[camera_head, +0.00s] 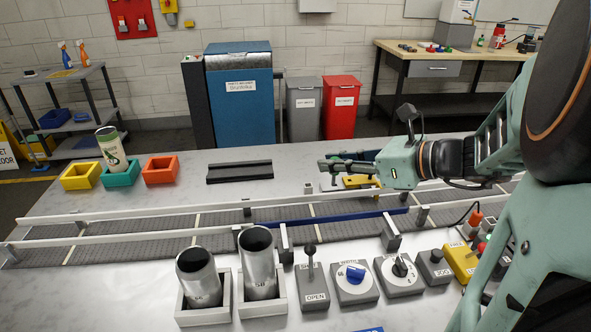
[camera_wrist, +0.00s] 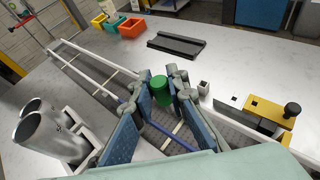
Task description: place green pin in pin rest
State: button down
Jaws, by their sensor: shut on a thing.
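My gripper (camera_head: 330,168) is shut on the green pin (camera_wrist: 161,90), which stands roughly upright between the blue-padded fingers in the wrist view. The gripper is over the far side of the conveyor. In the head view, only a little green (camera_head: 336,157) shows at the fingers. A small light block with a dark top (camera_wrist: 203,88) is just right of the gripper in the wrist view. A long black tray (camera_head: 240,172) lies farther back, apart from the gripper. I cannot tell which of these is the pin rest. The pin's lower end is not clearly visible.
A conveyor (camera_head: 150,247) with white rails and a blue bar (camera_head: 345,218) crosses the table. Metal cans (camera_head: 258,265) stand in front, beside a lever and knob boxes. A yellow fixture (camera_wrist: 262,108) with a black knob is right of the gripper. Coloured bins (camera_head: 160,170) stand at back left.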

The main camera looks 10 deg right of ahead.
jog(key=w+f, duration=0.3)
jog(key=w, duration=0.1)
jog(key=w+a+f+b, duration=0.1)
jog(key=w+f, duration=0.1)
jog(key=w, duration=0.2)
jog(key=w+a+f, duration=0.1)
jog(key=w+f, duration=0.2)
jog(key=w, duration=0.1)
jog(key=shift+w+a+f, duration=0.25)
jog(key=shift+f, duration=0.1)
jog(key=shift+w+f, duration=0.2)
jog(key=shift+f, duration=0.05)
jog(key=shift+w+f+b, duration=0.15)
jog(key=shift+f+b, duration=0.1)
jog(key=shift+f, duration=0.7)
jog(key=shift+w+f+b, duration=0.15)
jog(key=shift+f+b, duration=0.1)
jog(key=shift+f, duration=0.65)
jog(key=shift+f, duration=0.25)
jog(key=c, duration=1.9)
grip_release()
jog(key=shift+r, duration=0.1)
jog(key=shift+r, duration=0.15)
